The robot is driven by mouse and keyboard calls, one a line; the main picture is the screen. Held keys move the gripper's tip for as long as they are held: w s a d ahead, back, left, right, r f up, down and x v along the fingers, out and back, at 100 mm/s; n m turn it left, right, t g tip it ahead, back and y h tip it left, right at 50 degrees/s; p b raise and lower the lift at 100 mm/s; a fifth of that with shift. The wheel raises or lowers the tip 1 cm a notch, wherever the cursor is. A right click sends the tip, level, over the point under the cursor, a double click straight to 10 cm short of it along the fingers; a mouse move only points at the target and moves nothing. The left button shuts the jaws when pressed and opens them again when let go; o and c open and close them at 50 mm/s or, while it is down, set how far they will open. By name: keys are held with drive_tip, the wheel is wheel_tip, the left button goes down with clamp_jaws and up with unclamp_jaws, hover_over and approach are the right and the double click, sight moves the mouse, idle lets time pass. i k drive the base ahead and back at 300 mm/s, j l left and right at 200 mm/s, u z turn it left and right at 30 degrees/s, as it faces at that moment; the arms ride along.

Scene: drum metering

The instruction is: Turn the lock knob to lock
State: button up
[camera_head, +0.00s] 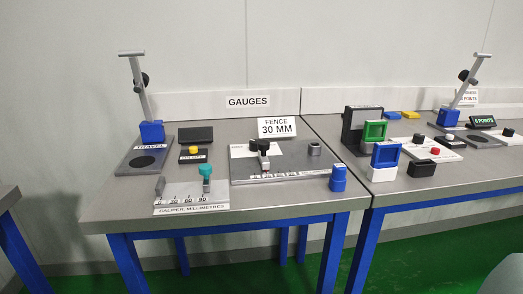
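No knob carries a readable "lock" label, so I cannot tell which one is the lock knob. A teal knob (205,169) stands on the caliper plate (190,201) at the front left of the left table. A black knob (253,146) sits on the fence plate (290,167), behind the "FENCE 30 MM" plate's front edge. Another black knob (145,79) is on the side of the tilted post at the left stand. My gripper is not in view.
The right table (445,185) carries green and blue frames (385,154), a red button (435,151) and another post stand. Bare tabletop lies around the blue cylinder.

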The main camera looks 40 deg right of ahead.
sight(253, 143)
drive_tip(key=z, duration=1.25)
